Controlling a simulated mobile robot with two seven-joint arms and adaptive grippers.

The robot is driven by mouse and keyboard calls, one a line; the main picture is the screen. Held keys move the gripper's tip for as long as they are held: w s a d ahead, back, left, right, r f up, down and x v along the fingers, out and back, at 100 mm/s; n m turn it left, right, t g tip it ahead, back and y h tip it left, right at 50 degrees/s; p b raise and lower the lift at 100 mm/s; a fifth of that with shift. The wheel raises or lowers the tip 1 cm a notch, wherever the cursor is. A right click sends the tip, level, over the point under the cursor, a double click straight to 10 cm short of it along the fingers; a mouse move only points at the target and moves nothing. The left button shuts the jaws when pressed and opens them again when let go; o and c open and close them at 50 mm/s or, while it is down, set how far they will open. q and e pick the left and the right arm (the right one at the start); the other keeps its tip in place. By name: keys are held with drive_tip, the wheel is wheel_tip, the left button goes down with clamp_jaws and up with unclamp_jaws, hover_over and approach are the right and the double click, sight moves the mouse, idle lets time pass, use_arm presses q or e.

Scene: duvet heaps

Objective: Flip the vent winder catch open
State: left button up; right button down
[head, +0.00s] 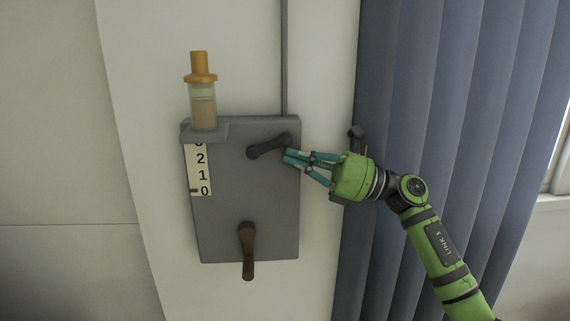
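The vent winder's grey plate (223,228) is mounted on the pale wall. A dark grey lever, which looks like the catch (267,148), sits near its top right and slants up to the right. A brown crank handle (247,250) hangs down near the bottom. My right gripper (287,156) has teal fingers, comes in from the right and points left. Its fingertips are close together, just below and right of the lever's right end. I cannot tell whether they touch it or how far apart they are. My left gripper is not in view.
A bottle with an orange cap (203,92) stands on a small ledge (206,134) at the plate's top left. A number scale (199,169) runs below it. A blue curtain (450,120) hangs behind my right arm. The wall left of the plate is clear.

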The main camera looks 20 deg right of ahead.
sight(291, 136)
wheel_tip(291, 136, up, 2)
drive_tip(key=shift+a+r+g+h+p, duration=0.15)
drive_tip(key=shift+g+h+p, duration=0.4)
drive_tip(key=shift+h, duration=0.35)
drive_tip(key=shift+a+r+n+g+h+p, duration=0.1)
drive_tip(key=shift+r+n+g+h+p, duration=0.15)
drive_tip(key=shift+r+n+h+p, duration=0.25)
drive_tip(key=shift+w+r, duration=0.1)
drive_tip(key=shift+r, duration=0.35)
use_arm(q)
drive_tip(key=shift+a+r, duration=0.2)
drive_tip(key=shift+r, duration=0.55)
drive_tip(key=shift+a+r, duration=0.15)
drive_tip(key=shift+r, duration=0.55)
use_arm(e)
drive_tip(key=shift+w+a+r, duration=0.1)
drive_tip(key=shift+a+r, duration=0.5)
drive_tip(key=shift+r, duration=0.15)
drive_tip(key=shift+a+r, duration=0.1)
drive_tip(key=shift+r, duration=0.05)
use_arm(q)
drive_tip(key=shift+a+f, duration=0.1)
